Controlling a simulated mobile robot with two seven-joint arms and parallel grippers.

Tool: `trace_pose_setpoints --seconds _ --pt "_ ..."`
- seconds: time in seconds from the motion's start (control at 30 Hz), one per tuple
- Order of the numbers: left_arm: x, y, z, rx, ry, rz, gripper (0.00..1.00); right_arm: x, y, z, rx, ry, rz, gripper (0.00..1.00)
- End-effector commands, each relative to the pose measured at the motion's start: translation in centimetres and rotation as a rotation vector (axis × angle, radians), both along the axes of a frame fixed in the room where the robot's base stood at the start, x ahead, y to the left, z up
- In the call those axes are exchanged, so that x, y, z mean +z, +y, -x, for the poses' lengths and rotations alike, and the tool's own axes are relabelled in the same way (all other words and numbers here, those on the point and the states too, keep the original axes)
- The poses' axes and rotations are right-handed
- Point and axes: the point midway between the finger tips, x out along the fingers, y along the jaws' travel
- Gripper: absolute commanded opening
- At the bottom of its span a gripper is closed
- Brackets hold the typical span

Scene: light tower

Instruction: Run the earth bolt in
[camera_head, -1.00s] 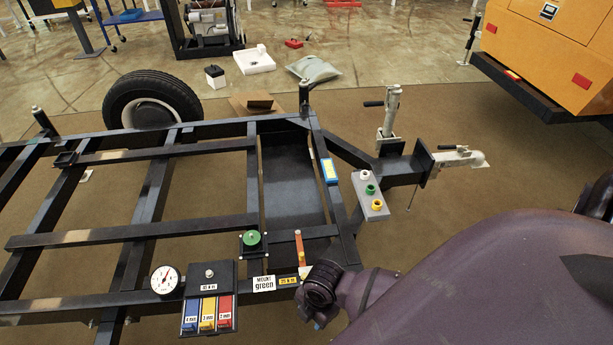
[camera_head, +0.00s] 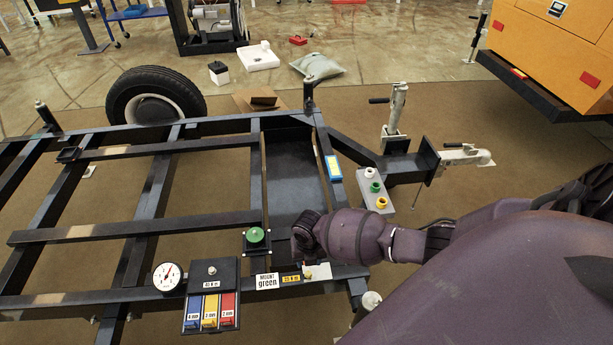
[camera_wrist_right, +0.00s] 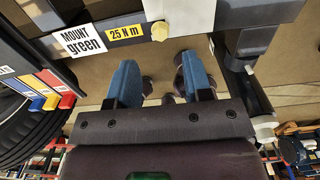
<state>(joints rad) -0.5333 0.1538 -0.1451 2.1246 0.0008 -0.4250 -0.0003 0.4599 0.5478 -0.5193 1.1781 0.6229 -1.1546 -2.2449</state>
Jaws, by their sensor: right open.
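A small brass-coloured hex bolt head (camera_wrist_right: 160,31), seemingly the earth bolt, sits beside the 25 N m label (camera_wrist_right: 126,32) on the dark frame rail, at the edge of a cream plate (camera_wrist_right: 180,12). The plate also shows in the head view (camera_head: 319,271). My right gripper (camera_wrist_right: 158,74) is open and empty, its two blue fingers apart and pointing toward the rail. The bolt head lies beyond the fingertips, roughly in line with the gap, not between them. In the head view the right wrist hangs over the rail and hides the fingers. My left gripper is out of view.
A MOUNT green label (camera_head: 267,281), a dial gauge (camera_head: 167,276) and blue, yellow and red blocks (camera_head: 210,312) lie left along the rail. A green knob (camera_head: 256,235) stands close by. A dark post (camera_wrist_right: 245,50) is right of the fingers.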

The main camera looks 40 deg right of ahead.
Motion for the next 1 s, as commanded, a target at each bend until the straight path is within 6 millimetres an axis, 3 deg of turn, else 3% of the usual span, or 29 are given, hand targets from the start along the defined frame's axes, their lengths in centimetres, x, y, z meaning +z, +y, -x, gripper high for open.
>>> trace_pose_setpoints --seconds 0.03,0.3,0.5,0.83,1.0 --pt "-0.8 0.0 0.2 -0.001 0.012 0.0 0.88 -1.6 0.1 0.4 -0.003 0.011 -0.002 0.46" --pt "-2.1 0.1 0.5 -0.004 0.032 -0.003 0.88 -5.6 0.1 0.3 -0.003 0.008 -0.001 0.46" --pt "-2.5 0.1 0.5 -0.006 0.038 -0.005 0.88 -6.7 0.1 0.1 -0.002 0.003 -0.002 0.46" --pt "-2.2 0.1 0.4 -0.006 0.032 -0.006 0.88 -6.8 0.0 0.0 -0.002 -0.001 -0.001 0.46" --pt "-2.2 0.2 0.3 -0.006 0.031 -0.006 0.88 -6.8 0.0 0.0 -0.002 -0.001 -0.001 0.21"
